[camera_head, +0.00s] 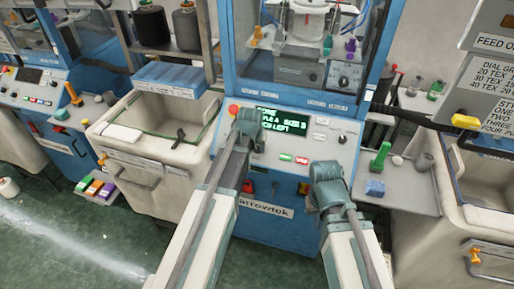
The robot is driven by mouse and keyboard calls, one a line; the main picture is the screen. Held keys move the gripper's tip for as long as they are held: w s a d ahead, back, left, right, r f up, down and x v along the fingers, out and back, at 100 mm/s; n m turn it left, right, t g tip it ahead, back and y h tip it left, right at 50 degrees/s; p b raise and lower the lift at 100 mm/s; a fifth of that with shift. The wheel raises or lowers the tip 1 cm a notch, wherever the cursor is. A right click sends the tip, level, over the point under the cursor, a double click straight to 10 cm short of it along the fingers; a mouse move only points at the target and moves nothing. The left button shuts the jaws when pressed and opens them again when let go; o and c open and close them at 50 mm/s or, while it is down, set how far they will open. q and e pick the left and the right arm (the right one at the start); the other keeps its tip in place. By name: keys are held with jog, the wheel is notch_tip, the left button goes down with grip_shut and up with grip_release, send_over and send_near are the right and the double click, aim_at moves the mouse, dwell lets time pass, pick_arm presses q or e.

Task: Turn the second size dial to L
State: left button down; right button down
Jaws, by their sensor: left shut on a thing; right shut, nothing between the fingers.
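The middle machine's sloped control panel (290,140) holds a green-text display (284,121), partly covered by my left gripper; "SIZE" can be read on it. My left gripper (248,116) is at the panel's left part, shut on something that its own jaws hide. A small dark knob (342,139) shows on the panel's right side. I cannot read its marks, nor tell which knob is the second size dial. My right gripper (326,170) is shut and empty, in front of the panel's lower right edge.
A red button (233,109) sits close left of my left gripper. Green (286,157) and red (302,160) buttons lie between the grippers. A blue-framed window stands above.

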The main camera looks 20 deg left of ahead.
pick_arm(q)
jog(key=m, duration=0.2)
jog(key=m+y, duration=0.1)
jog(key=shift+d+m, duration=0.2)
jog(key=shift+m, duration=0.2)
jog(key=m, duration=0.2)
jog(key=m+t+y+b, duration=0.1)
jog(key=m, duration=0.1)
jog(key=shift+s+f+b, duration=0.15)
jog(key=shift+s+b, duration=0.05)
jog(key=shift+b, duration=0.1)
jog(key=m+t+y+b, duration=0.1)
jog(key=m, duration=0.3)
jog(key=shift+s+d+f+m, duration=0.1)
jog(key=shift+m, duration=0.2)
jog(key=shift+m+t+b, duration=0.5)
jog(key=shift+m+b, duration=0.25)
jog(key=shift+m, duration=1.05)
jog(key=c, duration=0.5)
grip_release()
jog(key=shift+c, duration=0.2)
